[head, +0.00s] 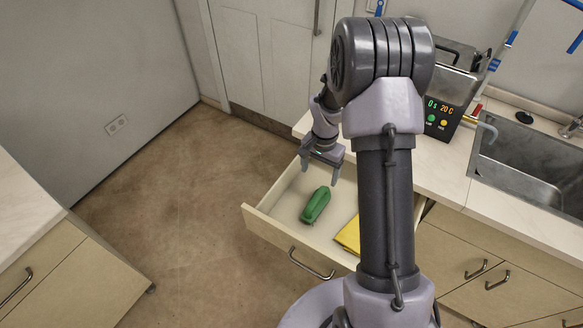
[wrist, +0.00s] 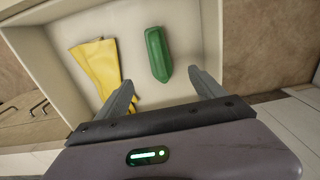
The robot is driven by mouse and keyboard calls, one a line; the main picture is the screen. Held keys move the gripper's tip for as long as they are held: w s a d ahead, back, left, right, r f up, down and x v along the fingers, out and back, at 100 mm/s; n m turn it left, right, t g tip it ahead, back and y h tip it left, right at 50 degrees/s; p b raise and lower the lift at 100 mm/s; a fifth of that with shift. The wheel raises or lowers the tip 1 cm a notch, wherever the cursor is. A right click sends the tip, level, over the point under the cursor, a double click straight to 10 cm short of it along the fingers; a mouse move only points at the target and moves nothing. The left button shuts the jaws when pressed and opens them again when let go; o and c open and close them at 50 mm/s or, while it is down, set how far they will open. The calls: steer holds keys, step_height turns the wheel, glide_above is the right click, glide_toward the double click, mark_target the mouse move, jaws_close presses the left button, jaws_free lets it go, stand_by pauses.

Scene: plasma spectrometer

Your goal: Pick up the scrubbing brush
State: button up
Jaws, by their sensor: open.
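A green scrubbing brush (head: 315,205) lies in an open, pale drawer (head: 264,229) below the counter. In the wrist view the brush (wrist: 158,54) lies lengthwise beyond my fingers, nearer the right finger. My gripper (head: 321,177) is open and empty, above the back part of the drawer, apart from the brush. In the wrist view its two fingertips (wrist: 163,80) are spread wide. The brush's underside is hidden.
Yellow gloves (wrist: 99,67) lie in the drawer beside the brush; my arm partly hides them in the head view. The drawer walls surround both. A sink (head: 530,150) and a device with a display (head: 446,95) are at right.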

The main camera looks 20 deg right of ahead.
mark_target(318, 198)
steer(key=f+b, duration=0.1)
steer(key=f, duration=0.3)
steer(key=f+b, duration=0.1)
steer(key=f, duration=0.3)
steer(key=f+b, duration=0.2)
steer(key=f, duration=0.3)
steer(key=shift+s+d, duration=0.25)
steer(key=shift+d, duration=0.05)
steer(key=f, duration=0.1)
steer(key=f+b, duration=0.1)
steer(key=f, duration=0.1)
steer(key=f+b, duration=0.1)
steer(key=f, duration=0.1)
steer(key=shift+w+f, duration=0.15)
steer(key=shift+w, duration=0.15)
steer(key=c, duration=1.6)
steer(key=shift+o, duration=0.2)
step_height(318, 198, up, 10)
steer(key=p, duration=0.3)
